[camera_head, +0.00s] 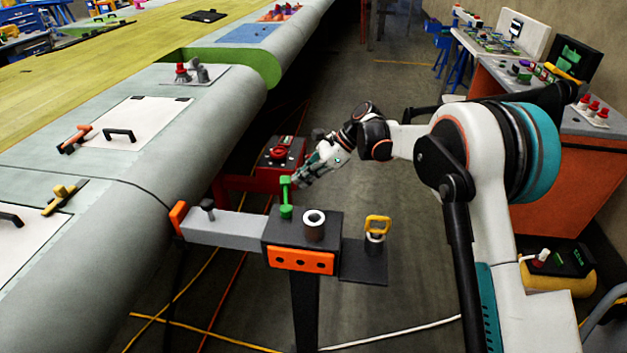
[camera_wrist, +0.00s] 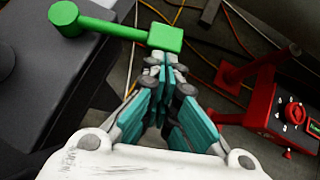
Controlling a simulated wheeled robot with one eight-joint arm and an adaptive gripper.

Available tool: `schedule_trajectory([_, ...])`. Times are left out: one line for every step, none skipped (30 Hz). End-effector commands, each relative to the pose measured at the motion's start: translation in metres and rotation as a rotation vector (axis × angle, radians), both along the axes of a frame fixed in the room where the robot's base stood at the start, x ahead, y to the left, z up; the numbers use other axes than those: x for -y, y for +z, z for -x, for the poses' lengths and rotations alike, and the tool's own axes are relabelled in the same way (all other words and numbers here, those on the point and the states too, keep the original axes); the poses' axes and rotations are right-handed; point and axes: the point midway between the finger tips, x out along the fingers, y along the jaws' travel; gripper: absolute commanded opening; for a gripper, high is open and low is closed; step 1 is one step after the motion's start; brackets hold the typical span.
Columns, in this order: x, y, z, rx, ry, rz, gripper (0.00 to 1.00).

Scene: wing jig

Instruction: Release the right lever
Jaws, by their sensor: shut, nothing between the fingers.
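The green lever (camera_head: 286,196) stands on the dark block of the jig stand (camera_head: 303,230), its arm upright in the head view. In the wrist view the green lever (camera_wrist: 115,28) runs from a round hub at the upper left to a block-shaped end near the top middle. My gripper (camera_head: 300,176) is shut and empty, just right of the lever's upper end in the head view. In the wrist view my gripper's fingertips (camera_wrist: 165,58) are close below the lever's block end. I cannot tell whether they touch it.
A red box with a dial (camera_head: 282,152) stands behind the lever; its red dial (camera_wrist: 292,113) also shows in the wrist view. The grey wing (camera_head: 100,215) fills the left side.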

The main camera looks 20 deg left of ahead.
Motion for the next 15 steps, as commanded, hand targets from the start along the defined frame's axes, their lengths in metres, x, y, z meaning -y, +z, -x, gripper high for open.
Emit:
schedule_trajectory([-0.006,0.001,0.0,0.0,0.011,0.0,0.0])
schedule_trajectory([-0.01,0.001,0.0,0.0,0.008,0.0,0.0])
schedule_trajectory([-0.014,0.001,0.0,0.0,0.007,0.0,0.0])
schedule_trajectory([-0.017,0.001,0.001,0.0,0.007,0.0,0.0])
schedule_trajectory([-0.02,0.001,0.001,0.0,0.007,0.0,0.0])
schedule_trajectory([-0.023,0.001,0.001,0.001,0.006,0.0,0.0])
schedule_trajectory([-0.026,0.001,0.001,0.0,0.006,0.0,0.0])
schedule_trajectory([-0.028,0.0,0.002,0.0,0.006,0.0,0.0])
schedule_trajectory([-0.031,0.0,0.002,0.0,0.006,0.0,0.0])
schedule_trajectory([-0.034,0.0,0.002,0.0,0.006,0.0,0.0])
schedule_trajectory([-0.036,0.0,0.003,0.001,0.005,0.0,0.0])
schedule_trajectory([-0.038,0.0,0.003,0.0,0.004,0.0,0.0])
schedule_trajectory([-0.04,0.0,0.004,0.0,0.004,0.0,0.0])
schedule_trajectory([-0.042,0.0,0.004,0.0,0.003,0.0,0.0])
schedule_trajectory([-0.043,0.0,0.005,0.0,0.003,0.0,0.0])
